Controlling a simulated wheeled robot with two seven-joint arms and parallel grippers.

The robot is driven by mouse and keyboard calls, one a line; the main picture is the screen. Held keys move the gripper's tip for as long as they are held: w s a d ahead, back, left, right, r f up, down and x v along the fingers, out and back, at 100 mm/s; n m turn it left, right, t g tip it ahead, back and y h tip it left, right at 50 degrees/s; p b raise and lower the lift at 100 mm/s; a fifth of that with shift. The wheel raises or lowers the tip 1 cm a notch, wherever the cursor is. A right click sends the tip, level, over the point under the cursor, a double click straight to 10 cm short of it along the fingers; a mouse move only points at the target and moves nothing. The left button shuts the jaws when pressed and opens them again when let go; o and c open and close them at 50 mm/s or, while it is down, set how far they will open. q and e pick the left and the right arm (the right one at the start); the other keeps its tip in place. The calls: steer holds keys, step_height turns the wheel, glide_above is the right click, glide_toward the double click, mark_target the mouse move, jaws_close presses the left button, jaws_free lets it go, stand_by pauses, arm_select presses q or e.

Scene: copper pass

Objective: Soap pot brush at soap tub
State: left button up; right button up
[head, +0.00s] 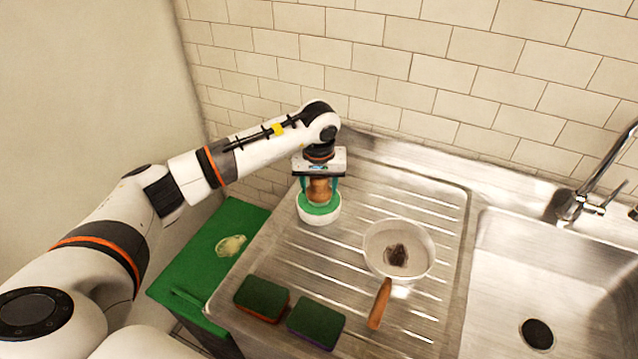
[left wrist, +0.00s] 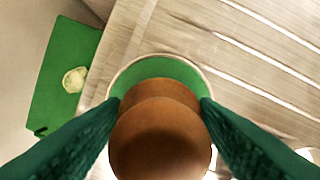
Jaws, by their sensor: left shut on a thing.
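My left gripper (head: 319,188) reaches down over the white soap tub (head: 319,220) and is shut on the pot brush (head: 318,194). The brush has a round brown wooden handle, which also shows between the green fingers in the left wrist view (left wrist: 160,135). The tub holds green soap (left wrist: 156,67), visible around the brush. The brush is upright over the tub. Its bristles are hidden, so I cannot tell how deep they reach. My right gripper is not in view.
A white pan (head: 412,238) with a dark patch inside and a wooden handle lies on the ribbed steel drainer (head: 450,215). Two green-topped sponges (head: 262,298) (head: 316,322) lie at the front. A green board (head: 197,268) with a pale scrap is left; the sink (head: 570,280) and tap (head: 590,185) are right.

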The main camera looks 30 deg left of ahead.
arm_select(q)
steer(key=shift+s+f, duration=0.1)
steer(key=shift+r+p, duration=1.8)
steer(key=shift+r, duration=1.8)
